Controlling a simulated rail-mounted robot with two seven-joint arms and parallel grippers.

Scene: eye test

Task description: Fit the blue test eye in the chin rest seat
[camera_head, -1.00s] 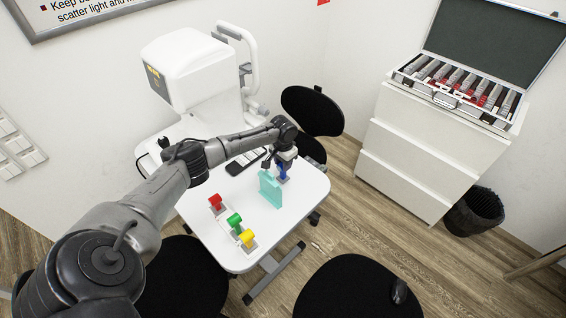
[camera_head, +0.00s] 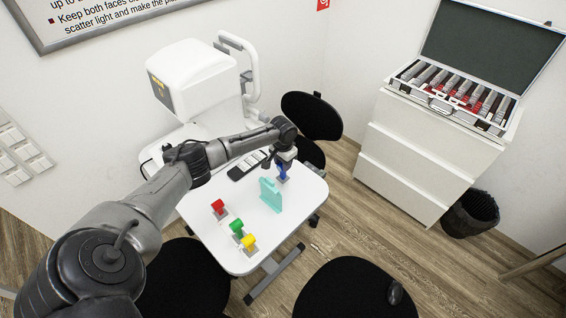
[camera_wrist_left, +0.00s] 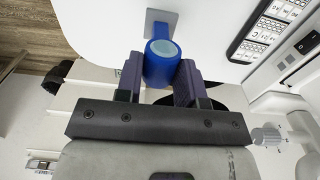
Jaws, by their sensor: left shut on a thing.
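The blue test eye (camera_head: 283,174) is a blue cylinder at the right part of the white table, just behind the teal block. My left gripper (camera_head: 284,165) is shut on it from above. In the left wrist view the blue eye (camera_wrist_left: 160,66) sits between the two dark fingers (camera_wrist_left: 160,80). A grey square plate (camera_wrist_left: 161,16) shows beyond it; I cannot tell whether it stands on the table. The white eye instrument (camera_head: 195,80) has a curved frame (camera_head: 252,75) at its back right. I cannot make out the chin rest seat. My right gripper is not seen.
Red (camera_head: 218,206), green (camera_head: 236,227) and yellow (camera_head: 249,242) test eyes stand along the front left of the table (camera_head: 285,225). A dark panel with pale keys (camera_head: 246,166) lies behind. Black chairs (camera_head: 312,115) surround the table.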

